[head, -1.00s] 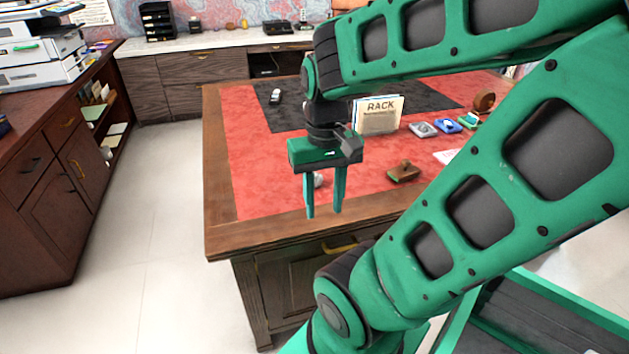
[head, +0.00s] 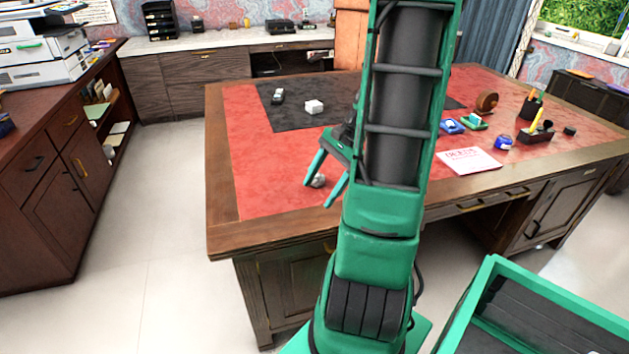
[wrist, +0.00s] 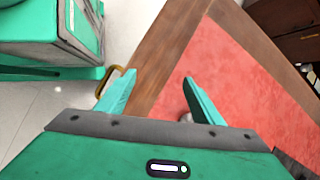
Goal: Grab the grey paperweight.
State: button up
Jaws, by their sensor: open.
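The grey paperweight (head: 318,181) is a small rounded lump on the red desk top, near the desk's front left part. My gripper (head: 317,195) is open and tilted, with its teal fingers appearing on either side of the paperweight in the head view. I cannot tell whether they touch it. In the wrist view my gripper (wrist: 158,77) has its fingers spread over the desk's wooden edge and red surface. A sliver of the paperweight (wrist: 186,117) shows near the base of the right finger, mostly hidden by the gripper body.
The desk (head: 270,232) has a wooden border. A white block (head: 314,106) and a small dark item (head: 277,97) sit on the black mat (head: 285,117). A paper (head: 469,161), ink pads and a pen holder (head: 530,108) lie right of my arm.

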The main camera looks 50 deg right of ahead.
aim_at(323, 176)
jog(key=d+m+t, duration=0.1)
jog(key=d, duration=0.1)
jog(key=d+f+m+t, duration=0.1)
jog(key=d+m, duration=0.1)
jog(key=d+f+m+t+y, duration=0.1)
jog(key=d+m, duration=0.1)
jog(key=shift+w+f, duration=0.25)
jog(key=shift+w, duration=0.15)
jog(key=d+m+t, duration=0.2)
jog(key=s+d+m+t, duration=0.1)
jog(key=d+m, duration=0.1)
jog(key=d, duration=0.1)
jog(key=d+m+t, duration=0.2)
jog(key=shift+s+d+m+t, duration=0.25)
jog(key=shift+d+m+t, duration=0.05)
jog(key=shift+d+m, duration=0.1)
jog(key=x, duration=1)
jog(key=shift+w, duration=0.4)
jog(key=shift+r, duration=0.1)
jog(key=shift+c, duration=0.6)
jog(key=shift+d, duration=0.1)
jog(key=c, duration=1.1)
